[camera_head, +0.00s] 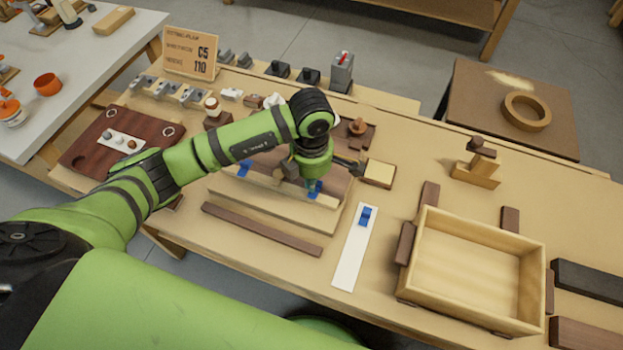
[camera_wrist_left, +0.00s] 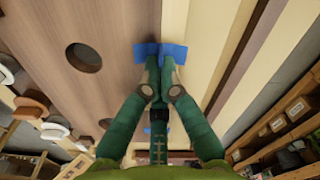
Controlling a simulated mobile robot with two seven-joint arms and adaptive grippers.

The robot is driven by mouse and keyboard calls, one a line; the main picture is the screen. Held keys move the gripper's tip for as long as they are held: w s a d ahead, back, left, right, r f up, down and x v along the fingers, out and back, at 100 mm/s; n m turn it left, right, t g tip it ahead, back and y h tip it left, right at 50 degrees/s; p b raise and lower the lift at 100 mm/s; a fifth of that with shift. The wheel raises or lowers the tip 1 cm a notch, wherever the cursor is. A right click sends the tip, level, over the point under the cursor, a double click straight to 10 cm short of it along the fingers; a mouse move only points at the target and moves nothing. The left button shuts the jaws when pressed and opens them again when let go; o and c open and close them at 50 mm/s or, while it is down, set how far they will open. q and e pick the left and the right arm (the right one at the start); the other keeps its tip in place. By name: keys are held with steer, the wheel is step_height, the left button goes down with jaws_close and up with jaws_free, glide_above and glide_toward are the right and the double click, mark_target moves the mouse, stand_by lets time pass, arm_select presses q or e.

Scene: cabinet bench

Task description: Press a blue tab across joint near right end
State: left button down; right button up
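A blue tab (camera_head: 316,188) sits near the right end of the joint between the brown panel and the pale wood strip (camera_head: 275,190). In the left wrist view the blue tab (camera_wrist_left: 146,50) spans the seam, showing on both sides of my fingertips. My left gripper (camera_head: 311,183) points down over it. In the wrist view its two fingers (camera_wrist_left: 160,62) are together, with their tips at the tab; contact is hard to tell. A second blue tab (camera_head: 244,168) lies further left along the joint. Another blue piece (camera_head: 367,215) is on a white strip (camera_head: 350,258). My right gripper is not seen.
An open wooden tray (camera_head: 425,292) stands at the right, braced by dark blocks. A dark bar (camera_head: 262,230) lies in front of the panel. A light block (camera_head: 379,173) is just right of my gripper. Small hardware and a sign (camera_head: 190,53) stand behind.

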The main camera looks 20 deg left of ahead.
arm_select(q)
steer(key=shift+f+b, duration=0.4)
steer(key=shift+f, duration=0.05)
stand_by(0.3)
steer(key=shift+s+f, duration=0.15)
steer(key=shift+s, duration=0.05)
stand_by(1.5)
steer(key=shift+b, duration=0.35)
steer(key=c, duration=1.4)
jaws_free()
steer(key=shift+o, duration=0.2)
steer(key=shift+w, duration=0.1)
steer(key=o, duration=0.4)
steer(key=shift+w+r, duration=0.1)
steer(key=shift+r, duration=0.2)
